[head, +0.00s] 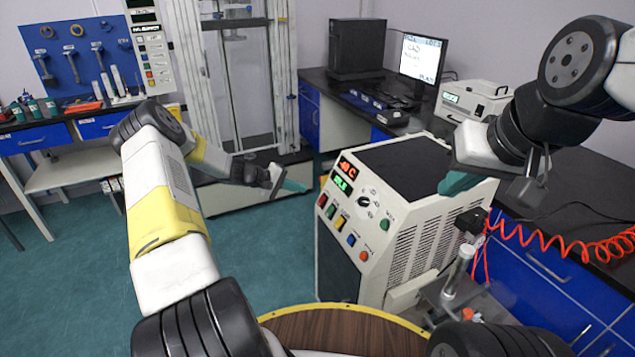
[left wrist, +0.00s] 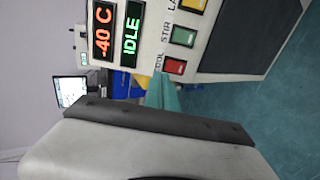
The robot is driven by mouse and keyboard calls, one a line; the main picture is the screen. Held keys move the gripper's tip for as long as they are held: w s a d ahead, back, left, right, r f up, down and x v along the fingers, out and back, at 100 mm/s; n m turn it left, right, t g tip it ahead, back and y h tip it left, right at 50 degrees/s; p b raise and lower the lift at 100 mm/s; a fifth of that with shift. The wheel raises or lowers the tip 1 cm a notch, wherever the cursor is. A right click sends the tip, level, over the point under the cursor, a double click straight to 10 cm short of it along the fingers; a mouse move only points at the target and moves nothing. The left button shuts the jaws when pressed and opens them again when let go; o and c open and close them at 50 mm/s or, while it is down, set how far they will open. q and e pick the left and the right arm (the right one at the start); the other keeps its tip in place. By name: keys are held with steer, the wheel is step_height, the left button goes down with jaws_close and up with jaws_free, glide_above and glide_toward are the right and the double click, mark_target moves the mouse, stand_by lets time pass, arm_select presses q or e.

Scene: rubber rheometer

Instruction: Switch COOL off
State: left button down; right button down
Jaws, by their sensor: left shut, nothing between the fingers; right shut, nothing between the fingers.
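The white floor-standing unit (head: 410,215) has a sloped control panel with two displays, a knob and several coloured switches. The red COOL switch (head: 323,200) is at the panel's left edge. It also shows in the left wrist view (left wrist: 175,67), where the displays read "-40 C" and "IDLE". My left gripper (head: 296,186) is shut and empty, just left of the panel. In the left wrist view its teal fingertips (left wrist: 163,88) overlap the panel edge by the COOL label; I cannot tell whether they touch. My right gripper (head: 455,184) is shut and empty, over the unit's right side.
Green STIR (left wrist: 184,36) and yellow (left wrist: 195,4) switches sit close beside COOL. A black bench (head: 575,180) with a white box instrument (head: 472,99) and a monitor (head: 421,57) stands right and behind. A tall test frame (head: 240,80) stands behind my left arm. Red coiled tubing (head: 560,240) hangs at right.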

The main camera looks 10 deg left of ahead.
arm_select(q)
steer(key=shift+v, duration=2.3)
steer(key=shift+r, duration=0.1)
